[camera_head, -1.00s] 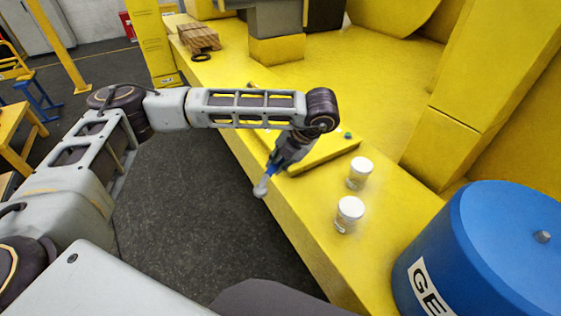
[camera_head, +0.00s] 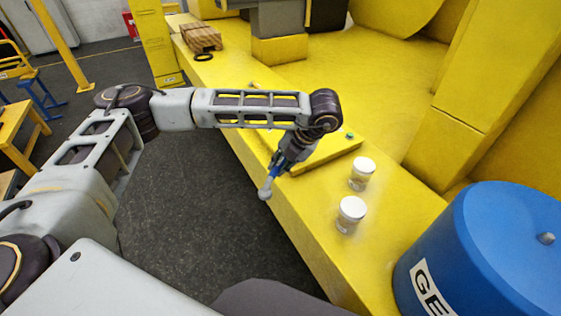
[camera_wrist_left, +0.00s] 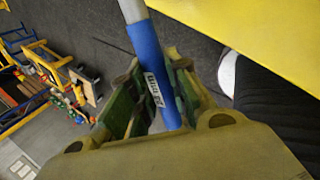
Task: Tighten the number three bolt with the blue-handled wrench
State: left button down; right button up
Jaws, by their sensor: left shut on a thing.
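My left gripper (camera_head: 281,163) is shut on the blue handle of the wrench (camera_head: 267,188), beside the near-left edge of the yellow beam. The wrench hangs tilted, its grey end pointing down and left. In the left wrist view the blue handle (camera_wrist_left: 155,75) lies between the fingers (camera_wrist_left: 155,95), with the grey shaft running out at the top. A small green-topped bolt (camera_head: 350,136) shows on the raised yellow plate (camera_head: 325,152), right of my left wrist. The other bolts are mostly hidden by my arm, and I cannot read any numbers. My right gripper is not in view.
Two white-lidded jars (camera_head: 351,213) stand on the beam right of the plate. A large blue drum (camera_head: 490,260) is at the lower right. A wooden block (camera_head: 201,37) and a black ring (camera_head: 202,57) lie at the far end. Dark floor (camera_head: 200,200) is clear.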

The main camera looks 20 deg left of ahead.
pick_arm(q)
jog(key=shift+f+b, duration=0.6)
jog(key=shift+f, duration=1.45)
jog(key=shift+f+b, duration=1.05)
jog(key=shift+a, duration=0.2)
dwell(0.4)
jog(key=shift+a+m+b, duration=0.25)
jog(key=shift+m+b, duration=0.05)
jog(key=shift+b, duration=0.15)
jog(key=shift+a, duration=0.1)
jog(key=shift+a+m+t+b, duration=0.25)
jog(key=shift+m+t+b, duration=0.05)
jog(key=shift+b, duration=0.2)
jog(key=shift+w+a, duration=0.1)
jog(key=shift+a, duration=0.05)
dwell(0.5)
jog(key=shift+a+m+b, duration=0.25)
jog(key=shift+m+b, duration=0.15)
jog(key=shift+b, duration=0.1)
